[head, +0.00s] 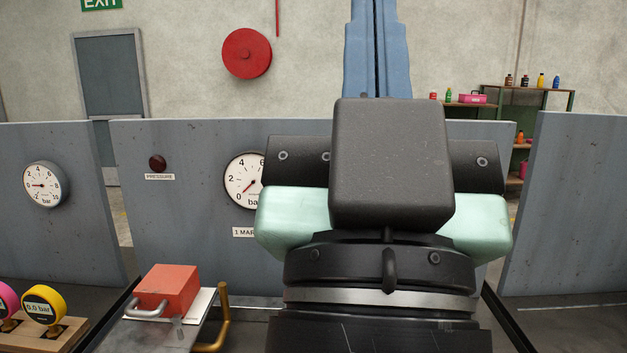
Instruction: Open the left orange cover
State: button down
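An orange cover (168,288), a box-like block with a silver bar handle (146,309) on its front, sits on a pale plate at the lower left. It looks closed down on the plate; what is under it is hidden. My gripper (378,45) is large in the right half, well to the right of the cover and apart from it. Its two blue fingers point up side by side with only a thin dark gap, so they look shut. Their tips are cut off by the top edge. A second orange cover is not visible.
A brass handle (222,318) stands right of the plate. Grey panels with gauges (43,185) stand behind. My arm hides part of the middle panel and the bench before it.

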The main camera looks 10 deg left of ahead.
aim_at(167, 291)
jog(key=i+u, duration=0.2)
jog(key=u, duration=0.25)
jog(key=i+l+u, duration=0.2)
jog(key=u, duration=0.25)
jog(key=i+l+u, duration=0.2)
jog(key=u, duration=0.25)
